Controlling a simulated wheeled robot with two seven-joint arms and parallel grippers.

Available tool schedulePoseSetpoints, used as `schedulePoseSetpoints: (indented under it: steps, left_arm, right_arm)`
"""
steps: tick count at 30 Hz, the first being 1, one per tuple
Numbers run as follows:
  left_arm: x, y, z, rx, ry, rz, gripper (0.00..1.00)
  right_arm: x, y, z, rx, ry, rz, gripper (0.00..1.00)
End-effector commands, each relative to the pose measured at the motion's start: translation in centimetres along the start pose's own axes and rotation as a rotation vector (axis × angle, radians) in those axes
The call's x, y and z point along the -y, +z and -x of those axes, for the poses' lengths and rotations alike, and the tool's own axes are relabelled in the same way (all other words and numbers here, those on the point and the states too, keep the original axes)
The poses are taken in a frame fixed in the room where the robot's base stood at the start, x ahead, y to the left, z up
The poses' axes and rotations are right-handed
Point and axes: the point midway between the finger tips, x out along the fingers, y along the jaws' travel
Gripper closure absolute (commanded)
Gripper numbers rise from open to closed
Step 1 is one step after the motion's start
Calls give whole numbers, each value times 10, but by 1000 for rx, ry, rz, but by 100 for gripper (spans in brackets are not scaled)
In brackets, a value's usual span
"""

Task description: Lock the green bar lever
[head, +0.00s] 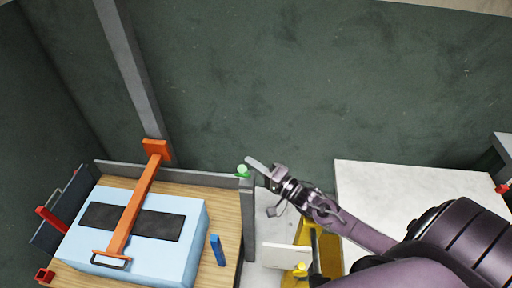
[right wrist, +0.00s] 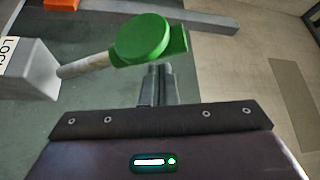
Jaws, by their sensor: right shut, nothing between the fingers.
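The green bar lever has a round green knob (head: 243,170) at the corner of the press frame, just left of my right gripper. In the right wrist view the green knob (right wrist: 142,38) sits on a short pale rod that leads left to a grey block with a partly cut-off label starting "LOC". My right gripper (head: 256,165) is shut and empty, its fingers beside the knob. In the wrist view the shut fingers (right wrist: 157,84) end just below the knob; I cannot tell whether they touch it. My left gripper is not in view.
A light blue foam block (head: 190,210) lies on the wooden press bed under an orange bar (head: 133,208). A red lever (head: 51,219) is at the left and a blue piece (head: 217,250) at the right. A white table (head: 420,190) stands right; a dark green wall is behind.

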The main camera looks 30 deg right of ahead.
Motion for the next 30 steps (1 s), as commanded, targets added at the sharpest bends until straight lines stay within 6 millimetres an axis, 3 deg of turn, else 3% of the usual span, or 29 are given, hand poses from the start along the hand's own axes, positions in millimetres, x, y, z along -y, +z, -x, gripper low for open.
schedulePoseSetpoints:
  steps: [21,26,30]
  left_arm:
    - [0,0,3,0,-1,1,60]
    - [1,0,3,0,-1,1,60]
    - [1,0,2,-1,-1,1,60]
  right_arm:
    - [1,4,2,-1,0,-1,100]
    - [19,0,0,0,-2,-1,100]
    - [48,-6,-3,1,-3,1,100]
